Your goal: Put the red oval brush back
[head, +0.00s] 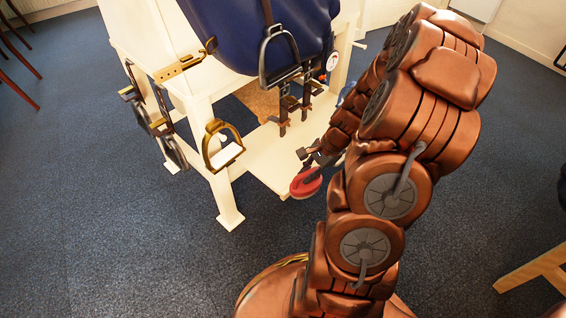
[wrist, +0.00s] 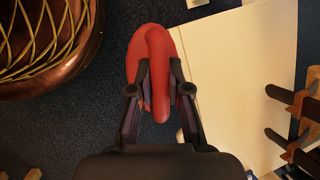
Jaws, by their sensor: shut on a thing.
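The red oval brush (head: 306,183) is in my gripper (head: 310,161), near the front edge of the cream lower shelf (head: 262,160) of the stand. In the wrist view the brush (wrist: 134,68) shows an oval red body with a raised red handle strip. My gripper (wrist: 158,92) is shut on that handle. The brush overlaps the dark carpet and the left edge of the cream board (wrist: 235,75) in that view. I cannot tell how high it is above them. The underside of the brush is mostly hidden.
A blue saddle form (head: 240,30) sits on the stand, with a stirrup (head: 279,58) hanging in front. A brass stirrup (head: 222,146) hangs at the left. Carpet is open at left.

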